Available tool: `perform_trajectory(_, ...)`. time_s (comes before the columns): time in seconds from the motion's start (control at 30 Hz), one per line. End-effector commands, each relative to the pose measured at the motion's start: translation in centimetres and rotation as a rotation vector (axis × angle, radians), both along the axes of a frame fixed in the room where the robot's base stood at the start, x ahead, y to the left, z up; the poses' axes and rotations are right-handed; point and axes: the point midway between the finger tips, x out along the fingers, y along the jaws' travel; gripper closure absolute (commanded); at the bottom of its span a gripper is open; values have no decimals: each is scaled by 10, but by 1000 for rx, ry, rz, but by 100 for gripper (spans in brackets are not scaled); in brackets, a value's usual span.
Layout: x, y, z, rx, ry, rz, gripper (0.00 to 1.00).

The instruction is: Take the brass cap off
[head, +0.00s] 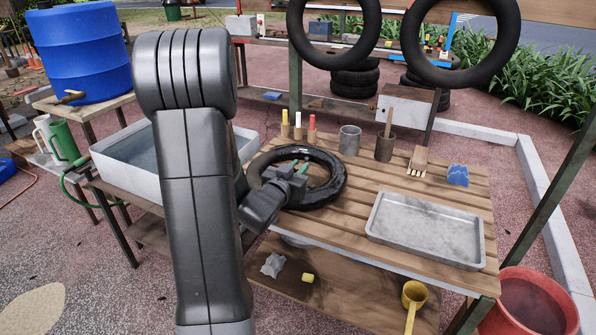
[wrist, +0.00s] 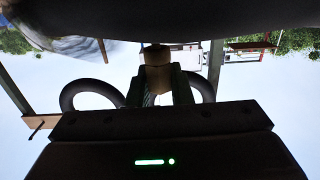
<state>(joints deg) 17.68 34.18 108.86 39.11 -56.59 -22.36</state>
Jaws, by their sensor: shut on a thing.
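A black tyre (head: 334,190) lies flat on the slatted wooden table. My gripper (head: 296,169) reaches in over the tyre's opening, its green fingers near the inner rim. In the wrist view, my gripper (wrist: 159,78) is shut on a small tan-brown cylinder, which looks like the brass cap (wrist: 155,55). The cap's far end meets the dark curve of the tyre (wrist: 160,18); I cannot tell whether it is still joined there. The cap is too small or hidden to make out in the head view.
A metal tray (head: 425,228), grey cup (head: 349,140), brown pot (head: 384,148), brush (head: 418,161) and blue sponge (head: 458,175) share the table (head: 370,185). Several coloured sticks stand behind the tyre. A water trough (head: 130,165) is at left. Tyres hang at the back.

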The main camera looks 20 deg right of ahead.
Motion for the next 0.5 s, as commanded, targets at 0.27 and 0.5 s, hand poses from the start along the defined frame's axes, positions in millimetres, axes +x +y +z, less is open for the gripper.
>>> perform_trajectory(0.27, 0, 0, 50, -1, -8, -1, 100)
perform_trajectory(0.5, 0, 0, 88, 0, -6, -1, 100)
